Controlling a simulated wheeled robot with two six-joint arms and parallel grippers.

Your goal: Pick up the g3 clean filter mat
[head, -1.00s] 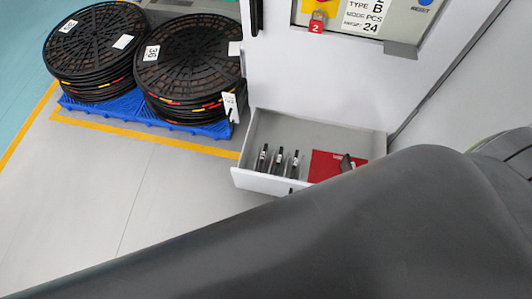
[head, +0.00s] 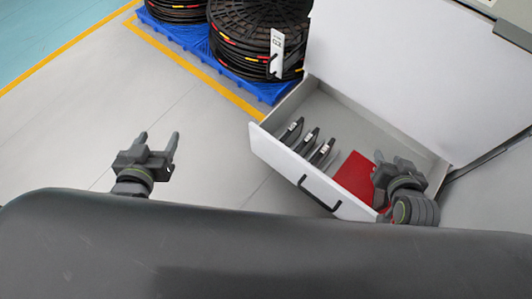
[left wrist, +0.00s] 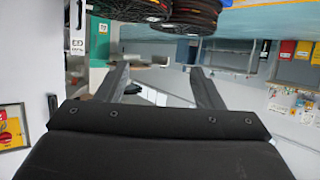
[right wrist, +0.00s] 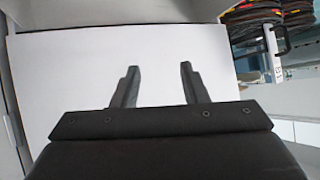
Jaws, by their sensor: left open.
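An open white drawer (head: 262,143) holds three thin dark upright pieces with small white labels: a left one (head: 290,131), a middle one (head: 306,142) and a right one (head: 321,154). The labels are too small to read, so I cannot tell which is the g3 clean filter mat. My left gripper (head: 158,137) is open and empty over the floor, left of the drawer; its spread fingers show in the left wrist view (left wrist: 160,68). My right gripper (head: 389,160) is over the drawer's right part, with its fingers apart and empty in the right wrist view (right wrist: 160,66).
A red panel (head: 354,178) lies in the drawer, partly hidden by my right gripper. The drawer has a dark front handle (head: 318,196). Stacked black reels (head: 258,50) stand on a blue pallet (head: 225,70) behind. The floor left of the drawer is clear.

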